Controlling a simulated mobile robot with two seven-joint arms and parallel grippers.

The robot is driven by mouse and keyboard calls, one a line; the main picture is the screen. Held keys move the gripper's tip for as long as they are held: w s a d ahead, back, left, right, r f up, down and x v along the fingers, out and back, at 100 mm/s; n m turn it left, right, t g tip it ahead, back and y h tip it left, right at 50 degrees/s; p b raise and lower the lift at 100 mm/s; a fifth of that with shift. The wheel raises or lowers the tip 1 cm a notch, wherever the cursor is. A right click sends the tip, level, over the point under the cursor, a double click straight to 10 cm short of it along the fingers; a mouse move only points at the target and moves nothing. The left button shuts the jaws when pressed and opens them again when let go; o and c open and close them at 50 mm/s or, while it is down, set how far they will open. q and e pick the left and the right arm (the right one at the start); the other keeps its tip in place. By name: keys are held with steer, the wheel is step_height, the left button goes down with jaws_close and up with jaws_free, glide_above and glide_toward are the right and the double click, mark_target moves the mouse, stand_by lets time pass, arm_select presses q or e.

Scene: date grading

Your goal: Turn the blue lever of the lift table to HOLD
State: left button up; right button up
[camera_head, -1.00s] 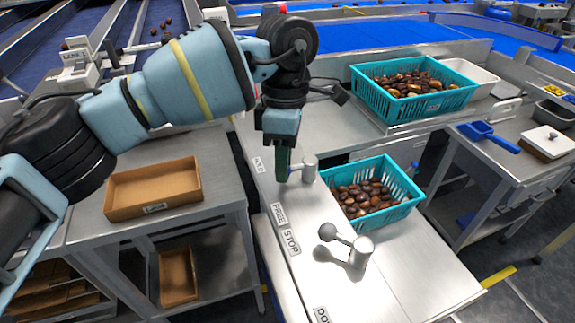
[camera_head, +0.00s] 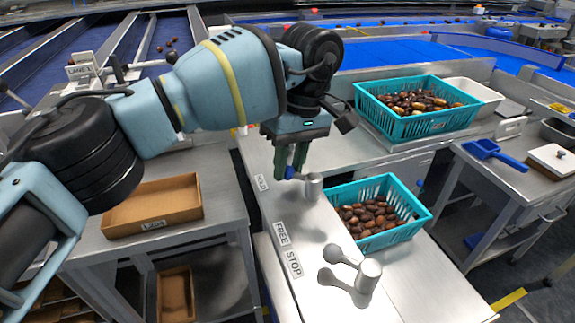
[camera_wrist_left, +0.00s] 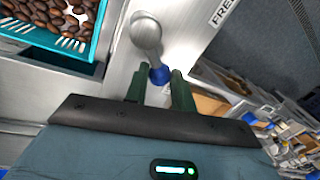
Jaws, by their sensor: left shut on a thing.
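The blue lever's knob (camera_head: 290,173) is between the green fingers of my left gripper (camera_head: 291,170), which is shut on it. The lever's grey post (camera_head: 314,185) stands on the metal lift table top (camera_head: 330,238). Its short arm points left, roughly toward the upper label, which seems to read HOLD (camera_head: 262,183). The FREE label (camera_head: 282,234) is nearer the front. In the left wrist view the blue knob (camera_wrist_left: 160,75) shows between the fingertips, with the grey post (camera_wrist_left: 146,32) beyond it. My right gripper is not in view.
A second grey lever with a ball knob (camera_head: 334,253) stands in front, by the STOP label (camera_head: 294,263). A teal crate of dates (camera_head: 424,214) sits close right of the blue lever. Another teal crate (camera_head: 415,126) stands behind. A cardboard tray (camera_head: 155,226) is at left.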

arm_select(q)
steer(key=shift+w+d+m, duration=0.1)
steer(key=shift+w+m, duration=0.05)
steer(key=shift+m, duration=0.25)
steer(key=shift+r, duration=0.1)
steer(key=o, duration=1)
steer(key=shift+w+d+r, duration=0.15)
steer(key=shift+d+r, duration=0.05)
steer(key=shift+r, duration=1.05)
steer(key=shift+w+d+r, duration=0.1)
steer(key=shift+d+r, duration=0.15)
steer(key=shift+r, duration=1.05)
steer(key=shift+w+d+r, duration=0.15)
steer(key=shift+d+r, duration=0.05)
steer(key=shift+r, duration=1.05)
